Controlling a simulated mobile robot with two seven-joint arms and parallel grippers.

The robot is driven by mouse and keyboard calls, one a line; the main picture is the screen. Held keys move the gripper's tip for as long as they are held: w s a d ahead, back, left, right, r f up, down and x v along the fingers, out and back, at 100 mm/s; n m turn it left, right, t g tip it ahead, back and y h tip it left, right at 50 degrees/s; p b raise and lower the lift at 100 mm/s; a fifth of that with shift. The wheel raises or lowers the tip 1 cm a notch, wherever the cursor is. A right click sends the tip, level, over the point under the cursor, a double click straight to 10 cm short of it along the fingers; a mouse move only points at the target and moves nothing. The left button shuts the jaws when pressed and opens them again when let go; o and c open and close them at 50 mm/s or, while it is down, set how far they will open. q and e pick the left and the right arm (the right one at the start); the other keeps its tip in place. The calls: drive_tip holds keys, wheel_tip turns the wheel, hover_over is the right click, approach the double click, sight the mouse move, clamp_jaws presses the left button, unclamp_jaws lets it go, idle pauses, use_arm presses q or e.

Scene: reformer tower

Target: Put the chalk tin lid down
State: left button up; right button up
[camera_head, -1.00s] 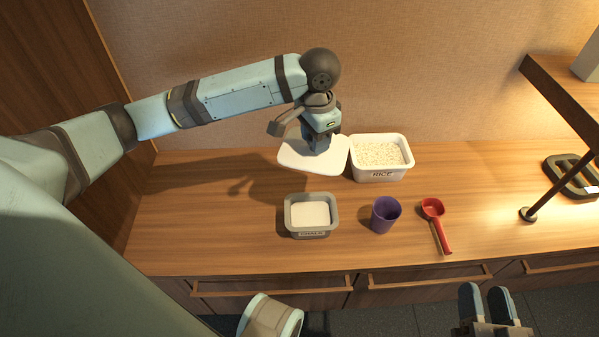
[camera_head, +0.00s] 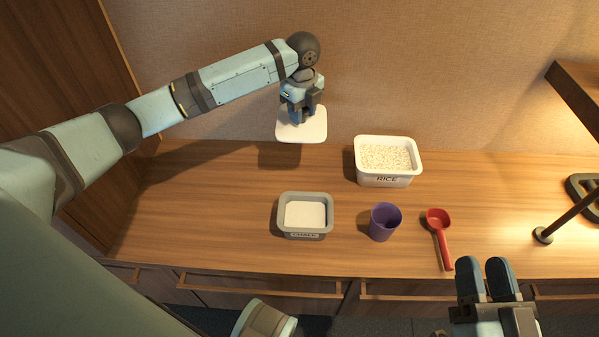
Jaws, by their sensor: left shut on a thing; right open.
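The chalk tin lid (camera_head: 302,130) is a white, rounded flat piece held in the air above the back of the counter. My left gripper (camera_head: 302,117) is shut on it from above; the fingertips are partly hidden. The open grey chalk tin (camera_head: 305,229), with white contents and a label reading CHALK, stands on the counter below and in front of the lid. My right gripper (camera_head: 485,280) is open and empty at the counter's front edge, lower right.
A white RICE tub (camera_head: 388,178) full of grains stands to the right of the lid. A purple cup (camera_head: 384,222) and a red scoop (camera_head: 439,236) are right of the tin. The counter's left part (camera_head: 190,200) is bare.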

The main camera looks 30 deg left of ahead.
use_arm(q)
wheel_tip(320, 180, down, 20)
drive_tip(key=b, duration=0.8)
drive_tip(key=shift+r, duration=0.2)
drive_tip(key=shift+f, duration=0.15)
use_arm(e)
wheel_tip(320, 180, down, 9)
drive_tip(key=w+n+g, duration=0.1)
drive_tip(key=n+g, duration=0.1)
drive_tip(key=shift+w+g, duration=0.25)
drive_tip(key=shift+g, duration=0.05)
drive_tip(key=shift+r, duration=0.15)
use_arm(q)
drive_tip(key=o, duration=0.8)
drive_tip(key=shift+o, duration=0.6)
use_arm(e)
drive_tip(key=shift+s+f, duration=0.15)
drive_tip(key=shift+f, duration=0.2)
